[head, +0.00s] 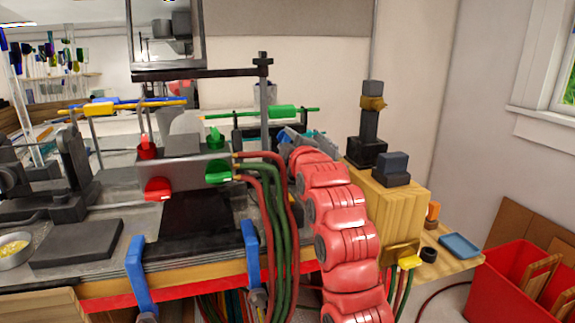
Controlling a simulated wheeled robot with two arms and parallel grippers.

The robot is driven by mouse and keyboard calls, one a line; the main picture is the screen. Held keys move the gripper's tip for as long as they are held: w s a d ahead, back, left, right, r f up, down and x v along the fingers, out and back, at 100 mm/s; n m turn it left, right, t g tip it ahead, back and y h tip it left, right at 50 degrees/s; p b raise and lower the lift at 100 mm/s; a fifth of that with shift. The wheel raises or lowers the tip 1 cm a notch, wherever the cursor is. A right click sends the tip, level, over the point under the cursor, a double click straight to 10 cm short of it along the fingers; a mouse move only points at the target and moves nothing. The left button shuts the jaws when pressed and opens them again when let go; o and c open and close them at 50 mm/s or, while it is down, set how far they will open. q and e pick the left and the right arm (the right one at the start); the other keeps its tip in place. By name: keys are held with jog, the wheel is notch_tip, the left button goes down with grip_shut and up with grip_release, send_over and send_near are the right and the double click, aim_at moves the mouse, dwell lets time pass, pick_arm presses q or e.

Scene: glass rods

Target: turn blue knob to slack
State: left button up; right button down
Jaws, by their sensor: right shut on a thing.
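My right arm comes up from the bottom, and its grey gripper (293,139) is at the back right of the bench, beside the burner hoses. A small blue patch (284,142) shows at the gripper, which looks like the blue knob. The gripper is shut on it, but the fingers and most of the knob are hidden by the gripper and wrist. I cannot tell which way the knob is turned. My left gripper is not in view.
A grey burner block with red (157,188) and green (218,172) knobs stands left of my arm. Red and green hoses (272,215) hang close to it. A wooden box (398,210) stands to the right. Blue clamps (140,275) grip the bench's front edge.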

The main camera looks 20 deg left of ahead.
jog(key=n+b, duration=0.1)
jog(key=b, duration=0.1)
jog(key=n+b, duration=0.2)
jog(key=shift+f, duration=0.4)
jog(key=shift+r+n+b, duration=0.15)
jog(key=shift+n+b, duration=0.55)
jog(key=shift+b, duration=0.4)
jog(key=shift+a, duration=0.1)
jog(key=shift+c, duration=2.3)
grip_release()
jog(key=shift+r, duration=0.1)
jog(key=shift+s, duration=0.1)
jog(key=shift+s+d+r, duration=0.1)
jog(key=shift+s+d, duration=0.1)
jog(key=shift+s, duration=0.05)
jog(key=b+v, duration=0.2)
jog(key=v, duration=1.4)
jog(key=shift+s+d, duration=0.25)
